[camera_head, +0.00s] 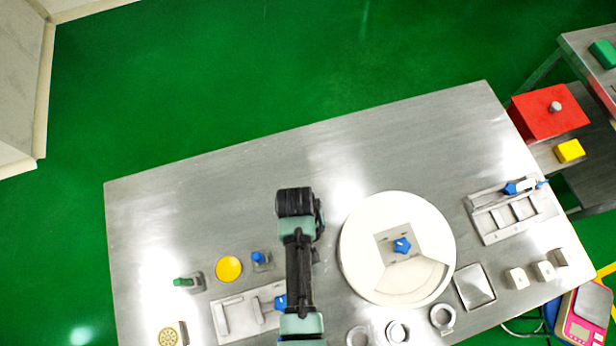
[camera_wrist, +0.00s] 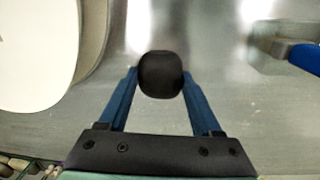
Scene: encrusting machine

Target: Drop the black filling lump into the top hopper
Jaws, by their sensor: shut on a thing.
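The black filling lump (camera_wrist: 161,75) is a dark rounded piece between the two blue fingertips of my gripper (camera_wrist: 160,84) in the wrist view. My gripper is shut on it, above the steel table. In the head view my arm hides the gripper's fingers and the lump. The drum's pale edge also shows at the left of the wrist view (camera_wrist: 40,60).
The steel table (camera_head: 400,130) is bare toward the back. A yellow disc (camera_head: 228,269), a green-handled part (camera_head: 187,282) and a slotted plate (camera_head: 235,318) lie left of my arm. Another slotted tray (camera_head: 512,226), small white cubes (camera_head: 516,278) and a red box (camera_head: 548,115) are at the right.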

